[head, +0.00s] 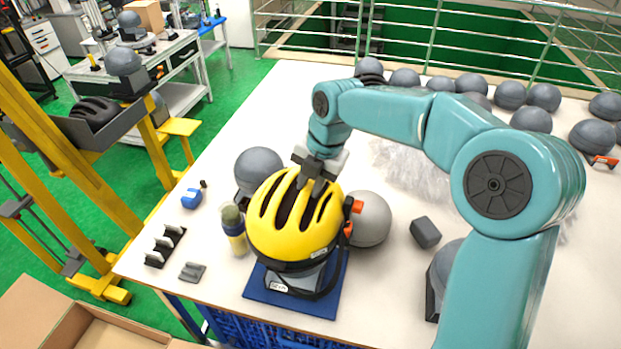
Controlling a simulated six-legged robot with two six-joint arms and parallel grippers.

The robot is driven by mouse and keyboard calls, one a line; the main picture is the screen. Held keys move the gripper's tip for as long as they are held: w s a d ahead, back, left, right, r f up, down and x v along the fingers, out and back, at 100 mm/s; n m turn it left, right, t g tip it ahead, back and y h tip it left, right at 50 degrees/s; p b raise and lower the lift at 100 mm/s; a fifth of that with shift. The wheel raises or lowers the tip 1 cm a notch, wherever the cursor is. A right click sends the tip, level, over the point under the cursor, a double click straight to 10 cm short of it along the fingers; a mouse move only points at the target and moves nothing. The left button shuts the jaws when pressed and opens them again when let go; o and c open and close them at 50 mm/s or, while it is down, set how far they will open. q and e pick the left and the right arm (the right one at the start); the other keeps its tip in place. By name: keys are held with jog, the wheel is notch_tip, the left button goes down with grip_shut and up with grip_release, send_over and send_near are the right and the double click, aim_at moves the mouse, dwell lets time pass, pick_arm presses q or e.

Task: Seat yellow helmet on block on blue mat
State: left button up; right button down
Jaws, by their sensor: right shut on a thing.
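The yellow helmet (295,222) with dark vents is over the blue mat (262,291), near the table's front edge. A grey block (302,280) on the mat shows just below the helmet's rim. The helmet looks to be over or on this block, and I cannot tell whether it bears fully on it. A dark strap hangs at the front. My right gripper (315,183) comes down from above and is shut on the top of the helmet, at the ribs between the vents. The helmet hides the upper part of the block. My left gripper is not in view.
A grey ball-shaped head form (259,170) is behind left of the helmet, another (367,219) close on its right. A bottle (234,231) stands close on its left. Several head forms line the back. A yellow tower (60,150) stands left of the table.

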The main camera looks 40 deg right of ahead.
jog(key=b, duration=0.7)
send_over(307, 224)
jog(key=f, duration=0.8)
jog(key=shift+s+f, duration=0.3)
jog(key=shift+f, duration=0.1)
jog(key=shift+d+f, duration=0.2)
jog(key=shift+f, duration=0.2)
jog(key=shift+a, duration=0.1)
jog(key=shift+s, duration=0.1)
jog(key=shift+f+b, duration=0.45)
jog(key=shift+f, duration=0.05)
jog(key=c, duration=0.9)
grip_release()
